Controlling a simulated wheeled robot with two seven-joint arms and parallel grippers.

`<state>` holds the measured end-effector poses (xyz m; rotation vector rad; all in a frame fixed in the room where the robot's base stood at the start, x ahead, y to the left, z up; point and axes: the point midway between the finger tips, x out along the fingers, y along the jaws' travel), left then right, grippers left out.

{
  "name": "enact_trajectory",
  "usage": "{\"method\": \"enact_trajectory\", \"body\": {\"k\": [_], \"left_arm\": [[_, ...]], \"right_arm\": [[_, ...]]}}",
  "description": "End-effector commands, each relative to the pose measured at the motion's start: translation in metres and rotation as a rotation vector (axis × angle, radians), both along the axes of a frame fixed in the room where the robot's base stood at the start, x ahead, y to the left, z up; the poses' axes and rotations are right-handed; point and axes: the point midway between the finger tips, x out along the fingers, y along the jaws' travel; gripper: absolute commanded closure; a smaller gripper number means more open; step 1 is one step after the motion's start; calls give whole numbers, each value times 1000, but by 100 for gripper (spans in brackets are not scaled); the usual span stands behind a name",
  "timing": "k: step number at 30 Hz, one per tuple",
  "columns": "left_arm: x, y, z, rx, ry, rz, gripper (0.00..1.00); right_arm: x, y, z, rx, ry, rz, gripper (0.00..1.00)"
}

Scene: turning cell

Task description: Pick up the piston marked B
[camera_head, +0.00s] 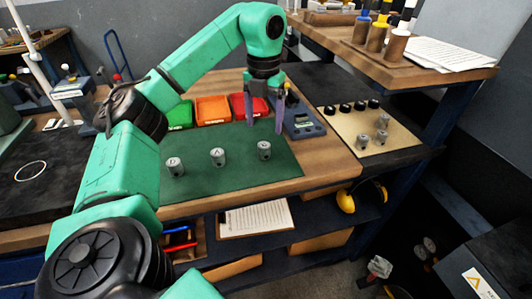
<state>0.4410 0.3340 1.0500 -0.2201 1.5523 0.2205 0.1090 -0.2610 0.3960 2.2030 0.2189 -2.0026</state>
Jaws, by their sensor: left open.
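Three grey pistons stand upright on the green mat (235,181): a left one (175,167), a middle one (218,157) and a right one (264,150). Each has a mark on its top. The middle mark looks like an A; the other two are too small to read surely, so I cannot tell which piston is B. My left gripper (265,122) points down above the mat's back right part, near the right piston and apart from it. Its jaws are open with nothing between them. My right gripper does not show.
Green, orange and red bins (213,110) stand behind the mat, with a blue-grey device (303,122) at the right. A tan board (345,125) further right holds several black round parts and three more grey pistons (382,137). A raised wooden shelf (400,75) overhangs there.

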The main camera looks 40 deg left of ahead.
Motion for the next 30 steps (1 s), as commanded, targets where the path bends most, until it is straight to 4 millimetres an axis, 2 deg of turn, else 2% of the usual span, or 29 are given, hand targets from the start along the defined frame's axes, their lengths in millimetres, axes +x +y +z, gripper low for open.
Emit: {"method": "enact_trajectory", "body": {"k": [1, 3, 5, 8, 13, 16, 21, 26, 27, 28, 30], "left_arm": [[-1, 0, -17, 1, 4, 0, 20], [0, 0, -23, 2, 2, 0, 20], [0, 1, -30, 2, 2, 1, 20], [-1, 2, -42, 2, 2, 0, 20], [-2, 5, -75, 0, 2, -1, 20], [-2, 4, -84, 0, -1, -2, 20], [-2, 4, -85, -1, -1, -2, 20], [-1, 4, -84, -1, -1, -2, 82], [-2, 4, -84, -1, -1, -2, 97], [-1, 4, -84, -1, -1, -2, 100], [-1, 4, -84, 0, -2, -2, 100]], "right_arm": [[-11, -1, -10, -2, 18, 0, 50], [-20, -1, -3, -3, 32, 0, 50], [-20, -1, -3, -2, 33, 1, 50], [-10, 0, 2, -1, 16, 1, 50], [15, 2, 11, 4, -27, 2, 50], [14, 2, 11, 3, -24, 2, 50], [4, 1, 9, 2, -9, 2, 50], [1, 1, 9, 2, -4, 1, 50], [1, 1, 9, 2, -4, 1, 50], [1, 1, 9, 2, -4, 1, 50], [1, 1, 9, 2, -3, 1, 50]]}}
